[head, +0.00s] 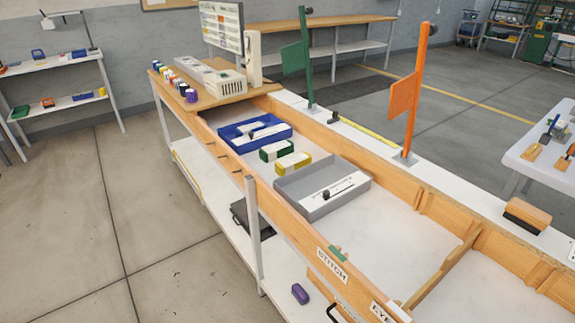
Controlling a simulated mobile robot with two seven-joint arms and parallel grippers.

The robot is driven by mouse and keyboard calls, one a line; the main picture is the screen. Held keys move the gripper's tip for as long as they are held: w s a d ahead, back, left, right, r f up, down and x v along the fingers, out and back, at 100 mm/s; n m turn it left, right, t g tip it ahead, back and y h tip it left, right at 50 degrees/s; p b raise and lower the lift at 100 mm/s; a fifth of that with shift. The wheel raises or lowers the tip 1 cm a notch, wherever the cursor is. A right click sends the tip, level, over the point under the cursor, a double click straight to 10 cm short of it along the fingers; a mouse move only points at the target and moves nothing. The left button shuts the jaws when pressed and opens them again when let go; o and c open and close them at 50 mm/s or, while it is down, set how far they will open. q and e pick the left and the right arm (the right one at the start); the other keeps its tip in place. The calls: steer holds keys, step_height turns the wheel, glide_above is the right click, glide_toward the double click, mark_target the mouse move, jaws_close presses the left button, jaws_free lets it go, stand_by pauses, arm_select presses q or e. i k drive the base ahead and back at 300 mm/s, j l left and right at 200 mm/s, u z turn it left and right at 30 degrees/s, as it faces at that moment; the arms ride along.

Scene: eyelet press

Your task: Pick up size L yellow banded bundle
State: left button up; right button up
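A yellow banded bundle (293,163), a white block with yellow on it, lies on the pale bench surface inside the wooden-walled bench. It sits between a green banded bundle (277,150) and a grey tray (322,192). It looks close to the tray's back wall; I cannot tell whether they touch. Its size marking is too small to read. Neither of my grippers is in the head view.
A blue tray (283,133) with white items stands behind the bundles. Green (296,58) and orange (404,97) flag posts rise from the far rail. The front wooden wall (285,212) borders the bench. A wooden divider (440,272) crosses it at right, with bare surface around.

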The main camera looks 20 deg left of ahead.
mark_target(283, 167)
steer(key=u, duration=0.45)
steer(key=z, duration=1)
steer(key=j+z, duration=0.75)
steer(key=j, duration=0.15)
steer(key=k+j+z, duration=0.1)
steer(key=j+z, duration=0.3)
steer(key=k+j+z, duration=0.15)
steer(key=j+z, duration=0.25)
steer(key=k+j, duration=0.2)
steer(key=j, duration=0.25)
steer(key=k+j+z, duration=0.15)
steer(key=j, duration=0.25)
steer(key=k+j, duration=0.3)
steer(key=k+j+z, duration=0.1)
steer(key=k+j, duration=0.15)
steer(key=j, duration=0.25)
